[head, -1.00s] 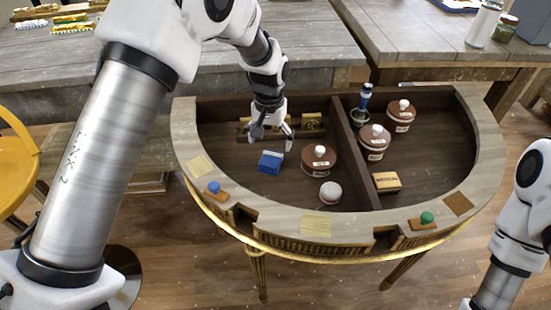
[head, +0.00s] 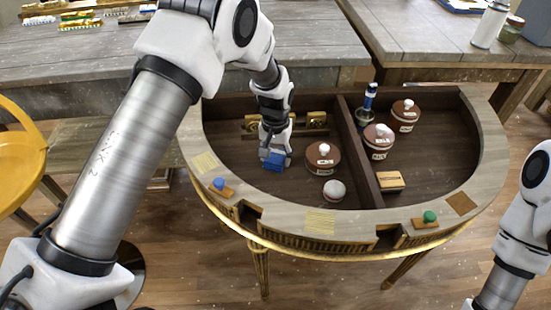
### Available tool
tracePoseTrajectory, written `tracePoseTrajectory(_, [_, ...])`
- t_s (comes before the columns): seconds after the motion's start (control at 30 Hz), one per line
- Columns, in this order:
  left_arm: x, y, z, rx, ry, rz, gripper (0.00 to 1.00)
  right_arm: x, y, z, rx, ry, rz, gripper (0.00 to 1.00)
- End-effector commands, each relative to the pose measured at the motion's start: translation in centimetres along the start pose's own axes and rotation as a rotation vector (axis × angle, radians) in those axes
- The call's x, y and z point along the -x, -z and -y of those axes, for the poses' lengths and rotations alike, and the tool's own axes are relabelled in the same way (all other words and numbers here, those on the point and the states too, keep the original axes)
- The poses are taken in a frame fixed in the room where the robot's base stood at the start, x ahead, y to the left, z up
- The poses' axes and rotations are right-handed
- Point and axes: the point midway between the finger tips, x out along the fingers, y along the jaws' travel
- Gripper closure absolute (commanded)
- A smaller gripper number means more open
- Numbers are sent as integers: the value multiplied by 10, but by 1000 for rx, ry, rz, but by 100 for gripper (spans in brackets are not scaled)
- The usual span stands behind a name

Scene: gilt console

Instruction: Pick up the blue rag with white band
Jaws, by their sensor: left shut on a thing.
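The blue rag with white band (head: 274,166) is a small folded block in the left compartment of the half-round gilt console (head: 330,220). My left gripper (head: 275,156) points down over it and is shut on it. The fingers hide part of the rag, and its white band is hard to make out. The rag looks to be at or very near the compartment floor; I cannot tell if it is clear of it. My right arm shows at the right edge, but its gripper is out of view.
Right of the rag stand a brown lidded jar (head: 322,158) and a small white-topped jar (head: 334,191). Gold pieces (head: 316,120) lie behind. A divider (head: 360,150) separates the right compartment, which holds two brown jars (head: 379,142) and a tan box (head: 390,181).

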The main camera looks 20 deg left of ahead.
Motion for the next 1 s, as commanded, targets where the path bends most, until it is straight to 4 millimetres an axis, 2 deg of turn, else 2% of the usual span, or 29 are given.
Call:
tracePoseTrajectory(0.17, [2, 0, 0, 0, 0, 1, 71, 0, 0, 0, 0, 0, 0, 60])
tracePoseTrajectory(0.27, [16, 0, 0, 0, 0, 0, 71, 0, 0, 0, 0, 0, 0, 60])
tracePoseTrajectory(0.5, [74, 1, 0, 0, 0, -3, 71, 0, 0, 0, 0, 0, 0, 60])
tracePoseTrajectory(0.6, [91, 0, 0, 0, 0, -1, 71, 1, 0, 0, 0, 0, 0, 60])
tracePoseTrajectory(0.7, [99, 0, 0, 0, 0, 1, 71, 1, 0, 0, 0, 0, 0, 60])
tracePoseTrajectory(0.9, [100, 0, 0, 0, 0, 2, 71, 1, 0, 0, 0, 0, 0, 60])
tracePoseTrajectory(0.93, [100, 0, 0, 0, 0, 2, 46, 1, 0, 0, 0, 0, 0, 60])
tracePoseTrajectory(1.0, [100, 0, 0, 0, 0, 2, 70, 1, 0, 0, 0, 0, 0, 60])
